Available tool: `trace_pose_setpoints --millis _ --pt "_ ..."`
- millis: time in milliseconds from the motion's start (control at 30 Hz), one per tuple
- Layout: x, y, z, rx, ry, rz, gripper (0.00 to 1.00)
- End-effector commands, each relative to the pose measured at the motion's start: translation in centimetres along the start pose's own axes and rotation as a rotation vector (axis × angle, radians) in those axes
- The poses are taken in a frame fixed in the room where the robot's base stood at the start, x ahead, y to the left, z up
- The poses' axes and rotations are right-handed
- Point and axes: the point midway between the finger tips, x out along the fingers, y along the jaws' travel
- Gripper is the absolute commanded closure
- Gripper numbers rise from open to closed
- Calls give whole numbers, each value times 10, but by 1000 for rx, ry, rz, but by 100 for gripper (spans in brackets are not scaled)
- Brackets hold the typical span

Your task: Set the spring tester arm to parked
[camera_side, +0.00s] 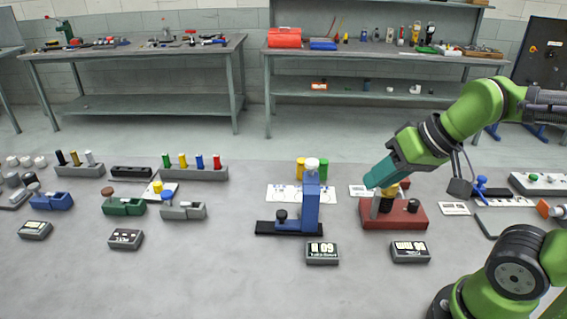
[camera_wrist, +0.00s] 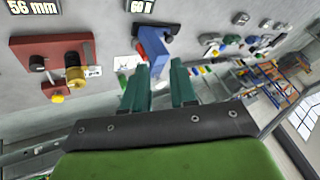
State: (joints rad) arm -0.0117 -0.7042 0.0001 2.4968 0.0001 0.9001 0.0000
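A blue upright stand (camera_side: 311,205) on a black base, with a pale round knob (camera_side: 312,164) on top and a small black knob (camera_side: 281,215) at its foot, is probably the spring tester. Its display (camera_side: 322,253) seems to read 60 N, upside down. The stand also shows in the wrist view (camera_wrist: 153,46), beyond my fingers. My gripper (camera_side: 371,183) is to its right in the side view, apart from it, tilted down and left over the red device. In the wrist view its two teal fingers (camera_wrist: 160,78) are apart; I see nothing held.
A red device (camera_side: 395,216) with yellow and black knobs sits under my gripper; its display (camera_side: 410,252) reads about 56 mm. Yellow and green cylinders (camera_side: 300,168) stand behind the blue stand. Several small fixtures (camera_side: 123,206) are at left.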

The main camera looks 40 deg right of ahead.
Motion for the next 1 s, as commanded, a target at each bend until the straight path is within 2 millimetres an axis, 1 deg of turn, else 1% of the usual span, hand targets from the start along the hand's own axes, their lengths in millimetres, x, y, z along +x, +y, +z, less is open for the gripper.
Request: trace_pose_setpoints --millis 33,167,200,367,600,700,800,867,900,1000 --pt "7 -2 -3 -5 -30 9 65" --pt "26 -14 -24 -48 -116 46 45" --pt "32 -20 -33 -73 -147 58 43" --pt "65 -39 -67 -208 -275 108 43" --pt "128 -65 -110 -451 -469 168 43" --pt "150 -73 -124 -548 -535 183 43" --pt "158 -79 -137 -627 -572 187 43" --pt "154 -83 -145 -662 -576 186 43" --pt "148 -85 -150 -685 -575 183 43" --pt "147 -82 -145 -713 -603 175 43"
